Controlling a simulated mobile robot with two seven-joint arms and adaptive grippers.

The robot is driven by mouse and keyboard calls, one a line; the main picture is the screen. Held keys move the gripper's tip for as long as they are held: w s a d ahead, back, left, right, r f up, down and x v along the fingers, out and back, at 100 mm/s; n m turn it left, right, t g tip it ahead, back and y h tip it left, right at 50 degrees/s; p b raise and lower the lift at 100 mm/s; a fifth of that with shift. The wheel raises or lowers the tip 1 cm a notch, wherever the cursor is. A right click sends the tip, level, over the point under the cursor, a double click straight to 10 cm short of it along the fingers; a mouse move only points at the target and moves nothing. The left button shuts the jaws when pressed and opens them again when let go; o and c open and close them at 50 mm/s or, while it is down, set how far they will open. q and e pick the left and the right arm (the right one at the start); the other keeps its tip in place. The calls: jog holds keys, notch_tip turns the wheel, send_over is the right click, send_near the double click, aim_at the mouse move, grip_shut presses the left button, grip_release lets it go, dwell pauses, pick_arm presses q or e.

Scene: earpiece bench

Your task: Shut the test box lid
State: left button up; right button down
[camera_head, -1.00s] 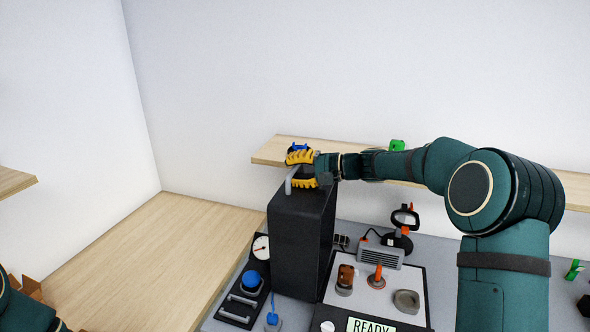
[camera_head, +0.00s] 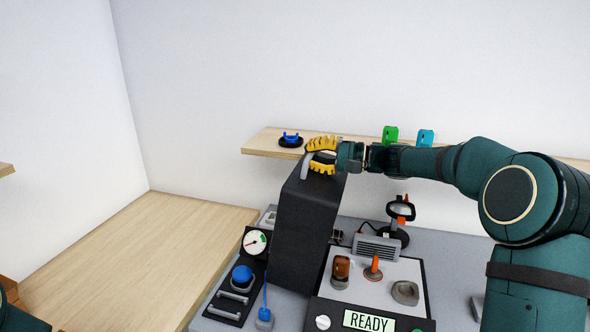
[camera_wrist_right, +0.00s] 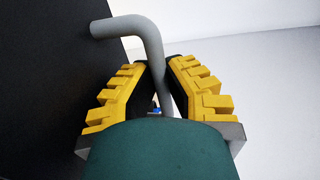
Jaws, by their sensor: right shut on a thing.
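The test box lid (camera_head: 306,225) is a tall dark panel, raised and leaning to the right in the head view. It stands at the left side of the test box (camera_head: 324,296), whose light top panel is uncovered. The lid's grey bent handle (camera_head: 307,163) is at its upper end. My right gripper (camera_head: 322,156), with yellow ribbed fingers, is shut on this handle. In the right wrist view the handle (camera_wrist_right: 140,27) runs between the fingers (camera_wrist_right: 160,85), with the dark lid (camera_wrist_right: 45,80) at left. My left gripper is out of view.
A gauge (camera_head: 255,242) and a blue knob (camera_head: 242,274) sit left of the lid. The box top carries a brown part (camera_head: 341,268), an orange lever (camera_head: 374,266) and a READY display (camera_head: 369,321). A wooden shelf (camera_head: 258,143) runs behind my right gripper.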

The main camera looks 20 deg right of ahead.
jog(key=s+d+f+t+y+b, duration=0.1)
jog(key=s+d+t+y+b, duration=0.1)
jog(key=s+d+b, duration=0.4)
jog(key=shift+s+d+y+b, duration=0.5)
jog(key=shift+d+b, duration=0.7)
jog(key=shift+d, duration=0.8)
jog(key=shift+w, duration=0.1)
jog(key=c, duration=1.3)
grip_release()
jog(key=v, duration=1.2)
jog(key=shift+f, duration=0.1)
